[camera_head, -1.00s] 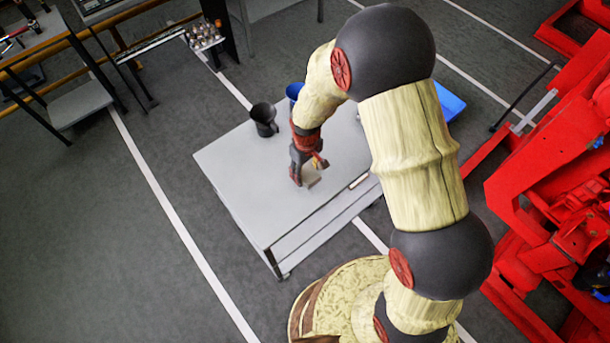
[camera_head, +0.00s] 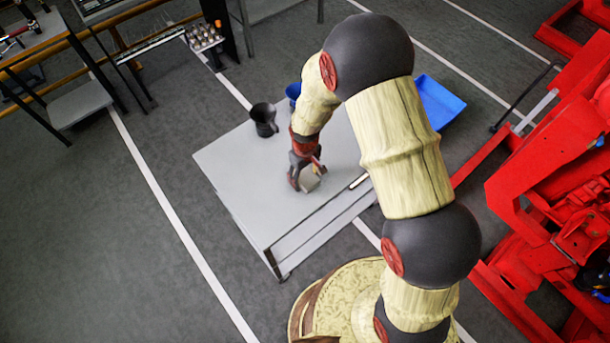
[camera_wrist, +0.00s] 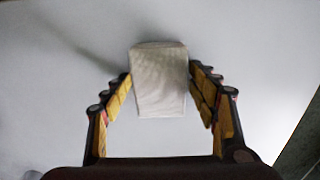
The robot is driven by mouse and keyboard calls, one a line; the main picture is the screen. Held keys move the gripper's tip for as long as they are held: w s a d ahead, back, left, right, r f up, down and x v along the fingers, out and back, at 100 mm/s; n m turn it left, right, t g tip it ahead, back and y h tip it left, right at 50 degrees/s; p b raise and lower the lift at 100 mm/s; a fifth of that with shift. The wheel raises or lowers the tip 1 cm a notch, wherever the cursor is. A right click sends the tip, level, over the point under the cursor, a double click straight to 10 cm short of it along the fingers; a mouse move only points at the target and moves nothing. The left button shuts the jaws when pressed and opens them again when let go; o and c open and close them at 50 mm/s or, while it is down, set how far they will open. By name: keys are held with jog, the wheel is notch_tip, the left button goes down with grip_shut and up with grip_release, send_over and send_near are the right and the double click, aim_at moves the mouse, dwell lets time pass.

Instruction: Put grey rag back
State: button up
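The grey rag (camera_wrist: 160,80) is a pale, folded cloth block in the middle of the wrist view. It shows small in the head view (camera_head: 309,182), at the tip of my gripper (camera_head: 307,177). In the wrist view my gripper (camera_wrist: 160,72) has its two yellow-padded fingers angled inward, with the tips against the rag's left and right sides. The rag is between them. Both are over the front-middle of the grey table (camera_head: 240,185). I cannot tell whether the rag touches the tabletop.
A dark cup (camera_head: 264,120) and a blue cup (camera_head: 293,92) stand at the table's back. A blue tray (camera_head: 440,102) is at the right, partly behind my arm. A small thin item (camera_head: 358,181) lies near the front edge. Red machinery (camera_head: 560,200) stands at right. The table's left part is clear.

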jog(key=shift+o, duration=0.6)
jog(key=shift+r, duration=0.35)
notch_tip(320, 180, up, 12)
jog(key=p, duration=0.1)
jog(key=shift+f, duration=0.15)
notch_tip(320, 180, up, 11)
jog(key=m+t, duration=0.1)
jog(key=m, duration=0.1)
send_over(305, 176)
jog(key=s+d, duration=0.1)
jog(key=d, duration=0.3)
jog(key=s+d+r+m+t, duration=0.1)
jog(key=s+d+r, duration=0.15)
jog(key=r, duration=0.25)
jog(key=s+d+r+m+t, duration=0.1)
jog(key=s+d+r, duration=0.15)
jog(key=r, duration=0.25)
jog(key=s+d+r+m+t, duration=0.1)
jog(key=s+d+r, duration=0.1)
jog(key=s+r, duration=0.2)
jog(key=s+d+r+m+t, duration=0.1)
jog(key=s+d+r, duration=0.2)
jog(key=s, duration=0.7)
notch_tip(305, 176, up, 2)
jog(key=shift+m+t, duration=0.3)
jog(key=shift+m, duration=0.1)
jog(key=shift+d, duration=0.1)
